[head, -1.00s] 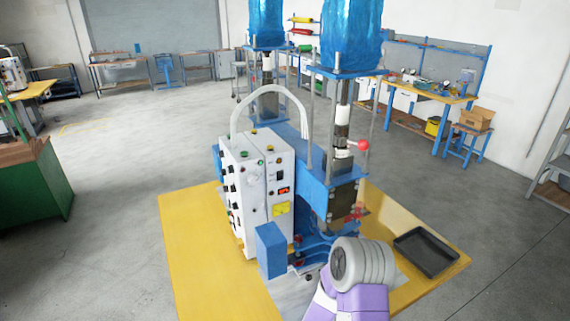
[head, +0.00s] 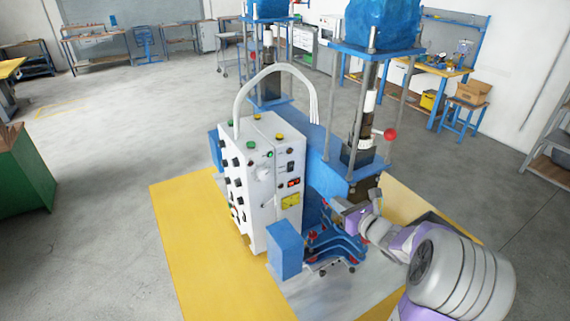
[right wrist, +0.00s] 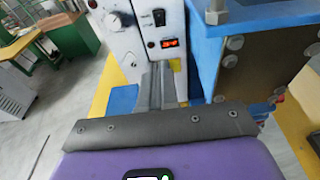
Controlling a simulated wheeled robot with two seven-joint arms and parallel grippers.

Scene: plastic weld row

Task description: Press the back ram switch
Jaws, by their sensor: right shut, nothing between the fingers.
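The white control box (head: 258,195) of the welding press stands on the yellow base. Several black knobs line the box's left side. No readable label tells which control is the back ram switch. My right gripper (head: 338,205) is shut and empty, right of the panel and apart from it. In the right wrist view its fingers (right wrist: 157,78) point toward the panel. My left gripper is out of view.
The blue press frame (head: 327,165) and its metal posts stand close beside my right gripper. A red ball lever (head: 390,134) sticks out above it. A blue block (head: 284,250) stands before the box. A white hose (head: 240,95) arches over the box.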

